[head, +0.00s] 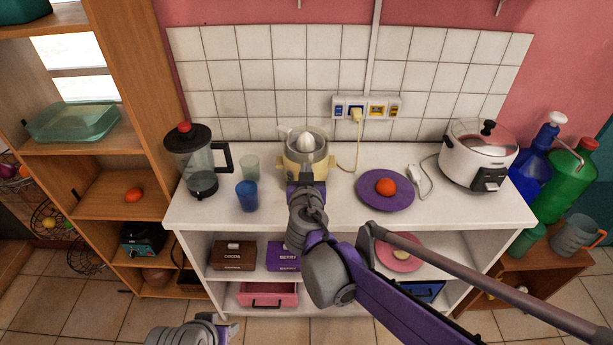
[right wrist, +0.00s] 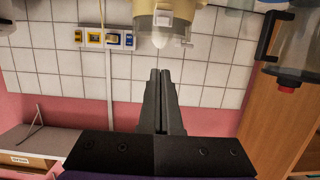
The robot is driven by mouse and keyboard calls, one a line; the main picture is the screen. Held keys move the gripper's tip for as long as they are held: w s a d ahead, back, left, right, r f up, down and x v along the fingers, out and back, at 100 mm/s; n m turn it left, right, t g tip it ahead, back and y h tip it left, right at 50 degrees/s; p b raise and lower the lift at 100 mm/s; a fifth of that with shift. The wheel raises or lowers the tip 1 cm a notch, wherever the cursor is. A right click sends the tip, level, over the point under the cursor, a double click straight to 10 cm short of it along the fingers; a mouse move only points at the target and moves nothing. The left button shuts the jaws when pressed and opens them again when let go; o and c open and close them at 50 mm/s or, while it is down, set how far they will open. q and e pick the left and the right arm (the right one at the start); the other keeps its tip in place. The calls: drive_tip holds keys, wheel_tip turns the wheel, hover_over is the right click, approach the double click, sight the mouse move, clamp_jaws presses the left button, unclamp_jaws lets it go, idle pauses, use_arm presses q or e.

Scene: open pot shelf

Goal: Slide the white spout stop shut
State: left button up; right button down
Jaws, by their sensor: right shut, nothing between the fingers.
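The cream-yellow citrus juicer (head: 296,158) with its white cone stands on the white counter against the tiled wall. In the right wrist view, which is upside down, the juicer (right wrist: 143,18) is at the top edge, and a small white block on its front looks like the spout stop (right wrist: 163,17). In the head view my arm hides that front. My right gripper (right wrist: 160,72) is shut and empty, its fingertips seen apart from the white block; it also shows just in front of the juicer in the head view (head: 306,185). My left gripper (head: 228,330) shows only partly at the bottom edge.
A blue cup (head: 247,196), a clear cup (head: 250,167) and a blender (head: 200,160) stand left of the juicer. A purple plate (head: 385,203) with an orange fruit (head: 385,186) and a rice cooker (head: 478,160) stand right. A cord runs beside the juicer to the outlets (head: 366,107).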

drive_tip(key=w+f, duration=0.4)
drive_tip(key=f, duration=0.1)
drive_tip(key=shift+w+b, duration=0.3)
drive_tip(key=shift+w, duration=0.05)
drive_tip(key=shift+f, duration=0.1)
